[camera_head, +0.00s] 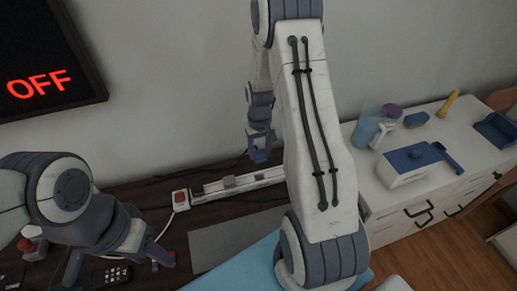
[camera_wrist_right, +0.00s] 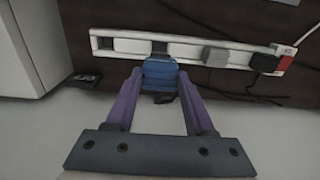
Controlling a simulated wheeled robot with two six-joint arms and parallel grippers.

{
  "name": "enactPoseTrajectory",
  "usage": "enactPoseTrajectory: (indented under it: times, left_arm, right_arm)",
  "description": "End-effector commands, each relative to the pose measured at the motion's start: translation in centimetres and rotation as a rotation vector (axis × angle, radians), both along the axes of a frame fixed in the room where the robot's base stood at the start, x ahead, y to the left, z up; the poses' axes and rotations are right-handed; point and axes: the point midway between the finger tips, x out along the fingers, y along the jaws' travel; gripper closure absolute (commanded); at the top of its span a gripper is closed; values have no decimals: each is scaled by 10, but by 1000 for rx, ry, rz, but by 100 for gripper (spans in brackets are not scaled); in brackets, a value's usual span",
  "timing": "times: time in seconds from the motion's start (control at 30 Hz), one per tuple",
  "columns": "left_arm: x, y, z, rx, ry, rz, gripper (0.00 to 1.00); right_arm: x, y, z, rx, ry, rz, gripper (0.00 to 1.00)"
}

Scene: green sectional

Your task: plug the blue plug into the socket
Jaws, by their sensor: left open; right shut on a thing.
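The blue plug (camera_wrist_right: 160,72) is between the purple fingers of my right gripper (camera_wrist_right: 160,78), which is shut on it. In the right wrist view the plug lies just below a dark gap in the long white socket strip (camera_wrist_right: 185,50); I cannot tell whether they touch. In the head view my right gripper (camera_head: 260,150) hangs over the strip (camera_head: 265,177) near the wall, and the plug cannot be made out apart from the fingers. My left gripper (camera_head: 117,262) is open at the lower left, away from the strip.
A grey plug (camera_wrist_right: 215,57) and a black plug (camera_wrist_right: 264,63) sit on the strip, near its red switch (camera_wrist_right: 285,63). Dark cables run along the wall. A grey mat (camera_head: 235,238) lies in front. A white cabinet (camera_head: 400,205) with several items stands right.

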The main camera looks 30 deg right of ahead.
Motion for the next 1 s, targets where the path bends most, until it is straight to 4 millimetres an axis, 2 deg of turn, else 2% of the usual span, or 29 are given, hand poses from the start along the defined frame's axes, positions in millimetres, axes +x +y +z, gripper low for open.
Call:
enactPoseTrajectory:
  times: [0.63,1.0]
  left_arm:
    - [0,0,-37,0,0,0,50]
    - [0,0,-40,0,0,0,50]
  right_arm:
    - [0,1,-52,0,0,1,100]
    - [0,0,-58,0,-1,1,100]
